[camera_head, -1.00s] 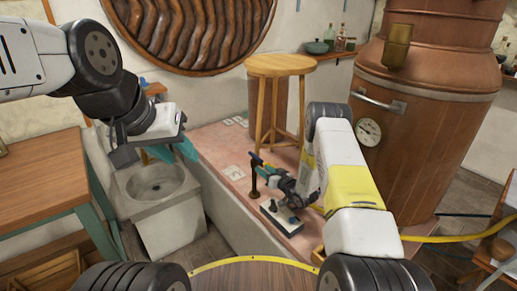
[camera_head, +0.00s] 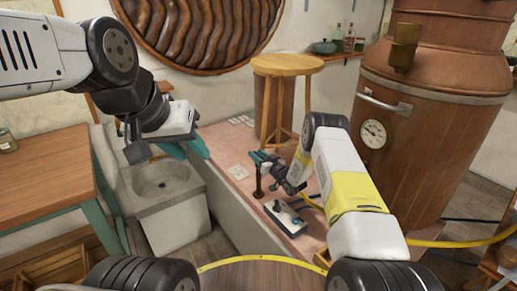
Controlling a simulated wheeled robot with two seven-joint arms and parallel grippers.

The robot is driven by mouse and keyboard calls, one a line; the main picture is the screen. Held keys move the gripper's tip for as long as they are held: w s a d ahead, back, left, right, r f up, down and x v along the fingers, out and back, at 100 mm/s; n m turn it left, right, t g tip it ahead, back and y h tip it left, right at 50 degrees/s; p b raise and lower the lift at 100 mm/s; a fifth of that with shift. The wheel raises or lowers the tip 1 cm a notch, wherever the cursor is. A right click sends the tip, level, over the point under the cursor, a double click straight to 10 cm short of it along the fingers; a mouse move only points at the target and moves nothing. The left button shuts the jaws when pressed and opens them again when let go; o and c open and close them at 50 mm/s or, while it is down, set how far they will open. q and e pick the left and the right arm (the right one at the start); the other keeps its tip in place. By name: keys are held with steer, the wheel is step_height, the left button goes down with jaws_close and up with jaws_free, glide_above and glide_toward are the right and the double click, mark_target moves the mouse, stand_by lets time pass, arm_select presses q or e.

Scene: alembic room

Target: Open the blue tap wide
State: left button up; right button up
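I cannot make out a blue tap; my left arm covers the wall above the grey stone sink (camera_head: 165,182). My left gripper (camera_head: 170,148) is over the back of this sink, partly hidden by its own wrist. Teal shapes show below the wrist, but I cannot tell whether they are fingers or cloth, or whether the gripper is open. My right gripper (camera_head: 264,162), with teal fingertips, is beside the top of a dark upright post (camera_head: 258,185) on the pink ledge; its finger gap is too small to judge.
A grey box with a dark lever (camera_head: 287,218) sits on the pink ledge (camera_head: 238,172). A wooden stool (camera_head: 287,65) stands behind. A large copper still (camera_head: 430,120) is at right, a wooden table (camera_head: 45,175) at left. A yellow hose (camera_head: 450,241) runs at lower right.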

jaws_close()
steer(key=shift+m+h, duration=0.3)
steer(key=shift+h, duration=0.1)
steer(key=m+t+h, duration=0.2)
steer(key=m+h, duration=0.1)
steer(key=h, duration=0.1)
steer(key=shift+t+h, duration=0.4)
steer(key=m+h, duration=0.2)
steer(key=h, duration=0.1)
steer(key=m+h, duration=0.3)
steer(key=h, duration=0.1)
steer(key=m+h, duration=0.1)
steer(key=h, duration=0.1)
steer(key=m+g+h, duration=0.1)
steer(key=m+h, duration=0.2)
steer(key=h, duration=0.1)
steer(key=shift+d+m+g+h, duration=0.25)
steer(key=shift+m+g+h, duration=0.05)
steer(key=shift+h, duration=0.1)
steer(key=shift+d+m+g+h, duration=0.15)
steer(key=shift+m+g+h, duration=1.25)
steer(key=shift+h, duration=0.5)
steer(key=shift+r+m+g+h, duration=0.15)
steer(key=shift+m+g+h, duration=0.15)
steer(key=shift+g, duration=0.1)
